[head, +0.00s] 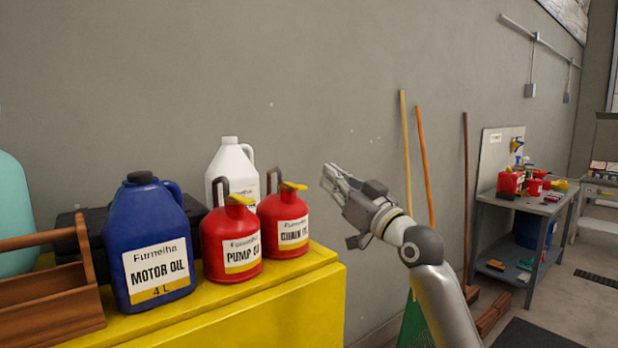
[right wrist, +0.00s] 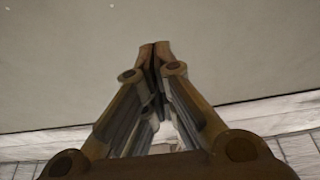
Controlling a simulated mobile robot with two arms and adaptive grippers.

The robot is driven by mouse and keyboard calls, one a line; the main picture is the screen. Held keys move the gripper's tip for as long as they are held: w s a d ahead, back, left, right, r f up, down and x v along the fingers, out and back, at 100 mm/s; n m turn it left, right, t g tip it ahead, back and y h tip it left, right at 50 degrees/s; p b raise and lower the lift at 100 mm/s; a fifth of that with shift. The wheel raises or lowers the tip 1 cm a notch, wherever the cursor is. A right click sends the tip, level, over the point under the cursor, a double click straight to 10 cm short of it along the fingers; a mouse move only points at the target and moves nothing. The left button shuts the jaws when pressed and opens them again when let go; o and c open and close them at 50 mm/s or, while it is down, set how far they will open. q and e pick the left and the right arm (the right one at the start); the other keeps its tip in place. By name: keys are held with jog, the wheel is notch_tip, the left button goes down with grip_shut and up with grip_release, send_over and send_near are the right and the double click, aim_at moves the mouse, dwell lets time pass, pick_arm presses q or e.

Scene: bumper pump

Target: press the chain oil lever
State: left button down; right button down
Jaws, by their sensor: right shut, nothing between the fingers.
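The chain oil can (head: 284,225) is red with a white and yellow label reading "CHAIN", partly cut off. It stands upright near the right end of the yellow cabinet top. Its yellow lever (head: 293,186) sits on top, beside a dark curved spout. A similar red pump can (head: 231,243) stands just left and in front of it. My right gripper (head: 328,176) is to the right of the chain oil can, apart from it, at about lever height. Its fingers are shut and empty, and the right wrist view shows the fingertips (right wrist: 154,48) together against bare wall. My left gripper is not in view.
A blue motor oil jug (head: 151,240), a white jug (head: 231,160) and a wooden tool carrier (head: 50,285) share the yellow cabinet (head: 300,305). Broom handles (head: 407,150) lean on the wall behind my right arm. A grey workbench (head: 520,205) stands farther right.

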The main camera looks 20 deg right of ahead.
notch_tip(320, 180, up, 3)
jog(key=p, duration=0.3)
send_over(292, 187)
jog(key=s+d, duration=0.3)
jog(key=s, duration=0.1)
jog(key=shift+w+f+p, duration=0.2)
jog(key=shift+f+p, duration=0.1)
jog(key=shift+f, duration=1.85)
jog(key=shift+a, duration=0.1)
